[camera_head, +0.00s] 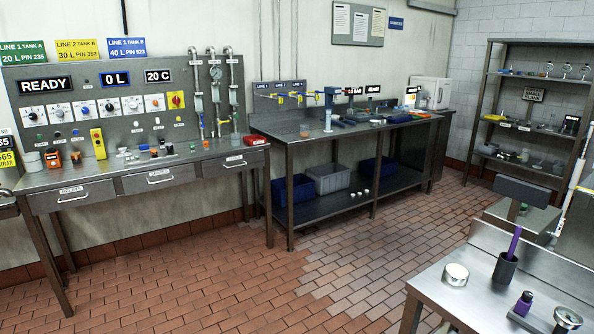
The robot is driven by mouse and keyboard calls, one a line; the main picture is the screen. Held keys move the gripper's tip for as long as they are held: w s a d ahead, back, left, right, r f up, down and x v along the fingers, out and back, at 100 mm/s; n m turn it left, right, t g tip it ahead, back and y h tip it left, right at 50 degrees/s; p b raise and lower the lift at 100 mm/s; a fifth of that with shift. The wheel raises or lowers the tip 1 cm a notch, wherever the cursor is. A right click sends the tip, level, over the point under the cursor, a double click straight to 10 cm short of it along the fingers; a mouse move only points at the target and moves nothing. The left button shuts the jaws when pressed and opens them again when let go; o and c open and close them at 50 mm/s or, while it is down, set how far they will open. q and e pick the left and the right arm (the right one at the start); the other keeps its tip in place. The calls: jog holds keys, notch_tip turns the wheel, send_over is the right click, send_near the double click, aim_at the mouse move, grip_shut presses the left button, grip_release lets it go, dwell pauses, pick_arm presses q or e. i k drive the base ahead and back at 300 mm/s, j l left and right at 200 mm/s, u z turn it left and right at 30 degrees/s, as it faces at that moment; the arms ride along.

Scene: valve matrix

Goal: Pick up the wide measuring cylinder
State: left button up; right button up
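I cannot pick out the wide measuring cylinder with certainty. A small clear vessel (235,138) stands upright at the right end of the control-panel bench, under the pipes. Neither of my grippers is in view.
The control-panel bench (200,166) with drawers stands at the left. The long metal bench (290,136) has crates on its lower shelf. A metal table (440,292) with a dark cup (505,268) is at the lower right. Shelving (534,80) stands at the back right. The tiled floor (290,265) between is clear.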

aim_at(328, 113)
jog(key=i+u, duration=0.4)
jog(key=i, duration=0.45)
jog(key=i+l+u, duration=0.15)
jog(key=i+u, duration=0.2)
jog(key=i, duration=0.45)
